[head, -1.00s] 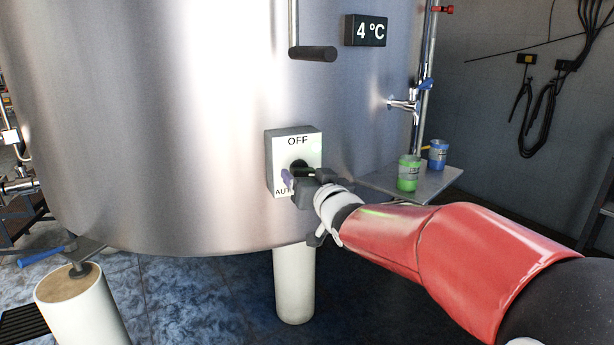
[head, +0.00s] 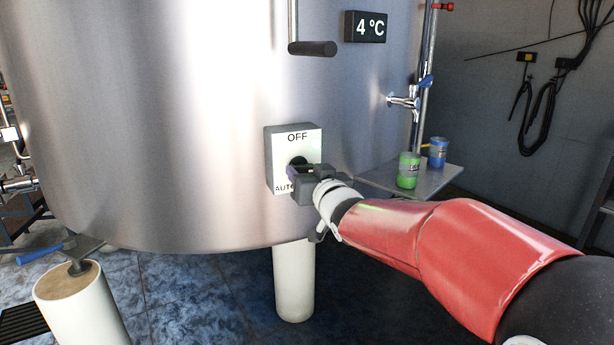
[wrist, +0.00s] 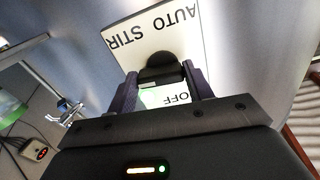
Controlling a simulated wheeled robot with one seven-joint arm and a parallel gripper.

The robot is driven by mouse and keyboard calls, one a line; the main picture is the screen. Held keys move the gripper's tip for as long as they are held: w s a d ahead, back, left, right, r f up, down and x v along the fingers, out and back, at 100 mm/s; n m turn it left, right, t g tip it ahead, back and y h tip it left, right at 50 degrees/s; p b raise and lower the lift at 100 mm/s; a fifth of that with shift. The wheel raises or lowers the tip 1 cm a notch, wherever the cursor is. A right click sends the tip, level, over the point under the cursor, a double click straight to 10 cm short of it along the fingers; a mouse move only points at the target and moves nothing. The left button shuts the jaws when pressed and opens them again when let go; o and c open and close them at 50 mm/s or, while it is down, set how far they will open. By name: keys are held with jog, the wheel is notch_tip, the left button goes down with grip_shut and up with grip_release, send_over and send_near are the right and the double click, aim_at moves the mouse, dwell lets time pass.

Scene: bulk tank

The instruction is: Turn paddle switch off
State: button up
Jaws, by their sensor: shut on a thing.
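The paddle switch box (head: 282,150) is mounted on the front of the steel tank. Its white plate reads "OFF" at the top and "AUTO" at the bottom, the rest covered by my gripper. In the wrist view, the plate (wrist: 187,42) reads "AUTO STIR" and "OFF". The black switch paddle (wrist: 160,66) sits between my two fingers. My gripper (wrist: 158,84) is shut on the paddle, one finger on each side. In the head view, my gripper (head: 300,174) hides most of the paddle, so I cannot tell its exact angle.
The steel tank (head: 160,120) fills the left and middle. A handle (head: 312,48) sticks out above the switch, near a 4 °C display (head: 365,27). At right, a green cup (head: 408,172) and a blue cup (head: 437,155) stand on a shelf (head: 432,183) below a tap (head: 405,102).

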jog(key=n+b, duration=0.4)
jog(key=n, duration=0.3)
jog(key=n+b, duration=0.5)
jog(key=n, duration=0.2)
jog(key=shift+r+n, duration=0.2)
jog(key=shift+n, duration=0.1)
jog(key=n+b, duration=0.1)
jog(key=n, duration=0.3)
jog(key=shift+a+b, duration=0.1)
jog(key=shift+b, duration=0.3)
jog(key=shift+r+n, duration=0.1)
jog(key=shift+n, duration=0.3)
jog(key=o, duration=1)
jog(key=shift+s, duration=0.1)
